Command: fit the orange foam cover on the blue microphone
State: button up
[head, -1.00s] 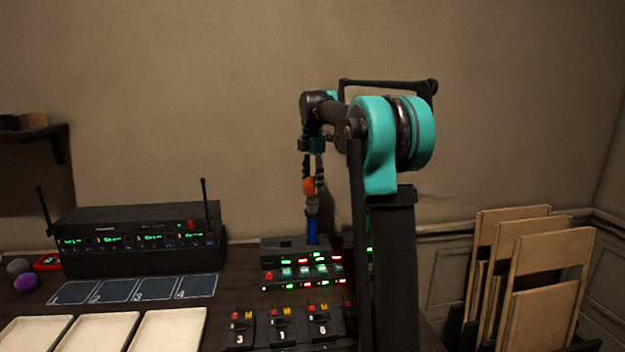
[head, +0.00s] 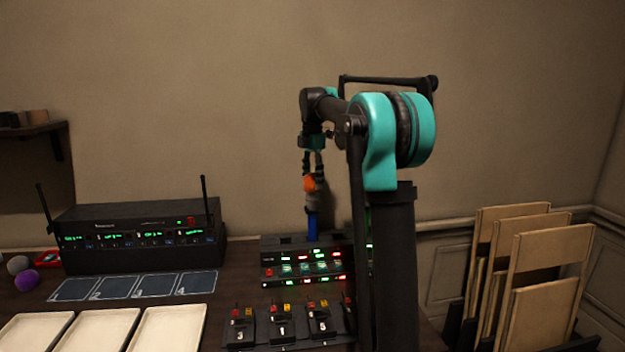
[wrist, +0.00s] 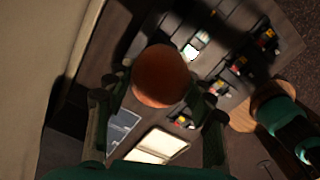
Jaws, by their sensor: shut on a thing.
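The orange foam cover (head: 310,184) is held between the fingers of my gripper (head: 313,176), which is shut on it. In the wrist view the cover (wrist: 160,77) is a round orange ball between my fingers (wrist: 161,92). The blue microphone (head: 312,228) stands upright on the back of the mixing desk, directly below the cover in the head view. A greyish part shows between the cover and the blue body. I cannot tell whether the cover touches the microphone's head. The wrist view hides the microphone behind the cover.
The desk unit with lit buttons (head: 302,270) lies around the microphone's foot. Small numbered black boxes (head: 281,326) stand in front. A black receiver (head: 140,240) with two antennas, numbered mats (head: 133,287) and pale trays (head: 168,331) are at left. Wooden panels (head: 545,262) lean at right.

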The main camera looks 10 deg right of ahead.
aim_at(312, 192)
jog(key=shift+f, duration=2.65)
dwell(0.5)
jog(key=o, duration=0.8)
jog(key=shift+o, duration=0.7)
jog(key=shift+o, duration=1.4)
jog(key=shift+r, duration=3.5)
